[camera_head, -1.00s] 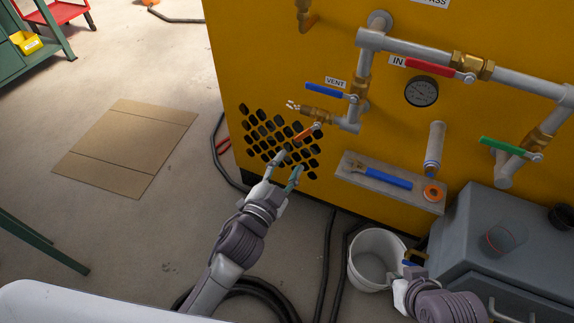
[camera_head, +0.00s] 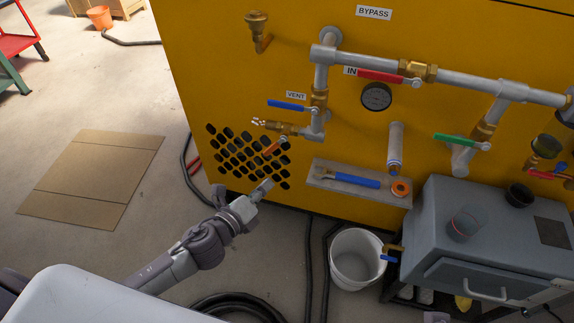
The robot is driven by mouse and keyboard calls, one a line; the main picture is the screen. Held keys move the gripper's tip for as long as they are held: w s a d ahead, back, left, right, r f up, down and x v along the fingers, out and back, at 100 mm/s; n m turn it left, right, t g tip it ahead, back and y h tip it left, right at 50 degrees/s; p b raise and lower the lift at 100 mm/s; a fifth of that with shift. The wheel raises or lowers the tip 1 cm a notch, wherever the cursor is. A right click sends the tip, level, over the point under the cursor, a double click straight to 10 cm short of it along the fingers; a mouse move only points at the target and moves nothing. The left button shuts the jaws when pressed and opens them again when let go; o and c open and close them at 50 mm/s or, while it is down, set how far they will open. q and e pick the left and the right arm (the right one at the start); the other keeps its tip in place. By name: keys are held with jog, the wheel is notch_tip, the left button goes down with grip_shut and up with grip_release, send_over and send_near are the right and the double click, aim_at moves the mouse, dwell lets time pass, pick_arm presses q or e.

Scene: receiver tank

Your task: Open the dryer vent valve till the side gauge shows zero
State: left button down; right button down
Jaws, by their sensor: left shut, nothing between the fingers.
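The gauge (camera_head: 376,96) is a round black dial on the yellow panel; its needle is too small to read. Left of it, beside the VENT label (camera_head: 295,95), a blue lever (camera_head: 287,105) lies roughly level across the upright pipe. Below it, a brass fitting (camera_head: 282,129) points left, with an orange lever (camera_head: 273,147) slanting down-left under it. My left gripper (camera_head: 264,187) is shut and empty, in front of the lower perforated grille, below the orange lever and apart from it. A small pale piece at the bottom edge may be my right gripper (camera_head: 436,317); its fingers cannot be made out.
A red lever (camera_head: 380,76) by the IN label and a green lever (camera_head: 456,140) sit on neighbouring pipes. A shelf (camera_head: 318,184) holds a blue-handled wrench and an orange ring. A white bucket (camera_head: 334,268) and grey tank (camera_head: 440,238) stand at right. Hoses cross the floor.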

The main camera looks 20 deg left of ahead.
aim_at(275, 147)
pick_arm(q)
jog(key=b+x, duration=0.2)
jog(key=x, duration=0.8)
jog(key=a+r, duration=0.1)
jog(key=a+r+p, duration=0.1)
jog(key=a, duration=0.1)
jog(key=shift+a+r, duration=0.25)
jog(key=shift+s, duration=0.1)
jog(key=shift+a+p, duration=0.15)
jog(key=shift+p, duration=0.35)
